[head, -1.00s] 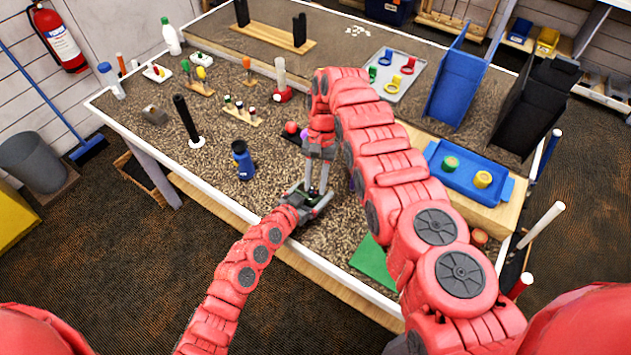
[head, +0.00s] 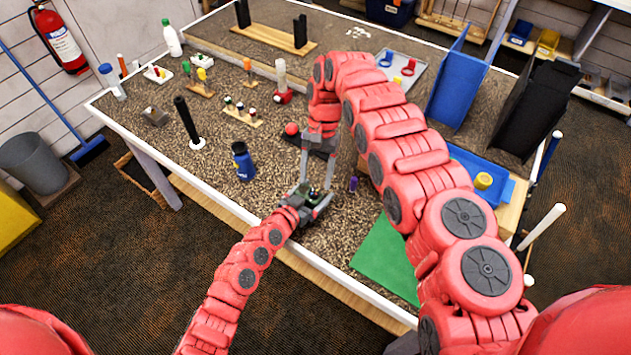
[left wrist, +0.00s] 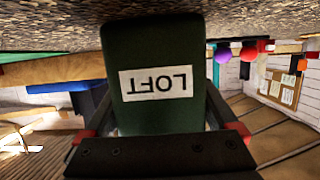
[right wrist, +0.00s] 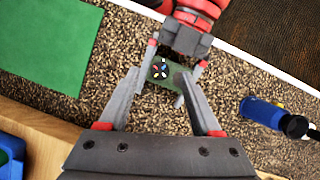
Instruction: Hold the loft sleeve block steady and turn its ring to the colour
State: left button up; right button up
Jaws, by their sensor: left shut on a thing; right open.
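The loft sleeve block is dark green with a white LOFT label, upside down in the left wrist view (left wrist: 160,110). My left gripper (head: 312,203) is shut on it, over the gravel-textured bench top near the front edge. In the right wrist view the block (right wrist: 178,76) shows a dark round top with small coloured marks, the ring (right wrist: 159,71); which colour is lined up is too small to tell. My right gripper (right wrist: 160,82) is open above, pointing down, its fingers on either side of the ring. I cannot tell whether they touch it.
A blue tray (head: 470,165) with a yellow ring is further right. A black post (head: 187,118) stands at left.

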aim_at(315, 191)
notch_tip(315, 191, up, 6)
jog(key=shift+r, duration=0.25)
jog(key=shift+w+d+m+t+y, duration=0.6)
jog(key=shift+w+d+m+y, duration=0.75)
jog(key=shift+m, duration=1.25)
jog(key=shift+h, duration=0.45)
jog(key=x, duration=1.1)
jog(key=shift+s+d, duration=0.15)
jog(key=shift+d, duration=0.05)
jog(key=shift+r, duration=0.1)
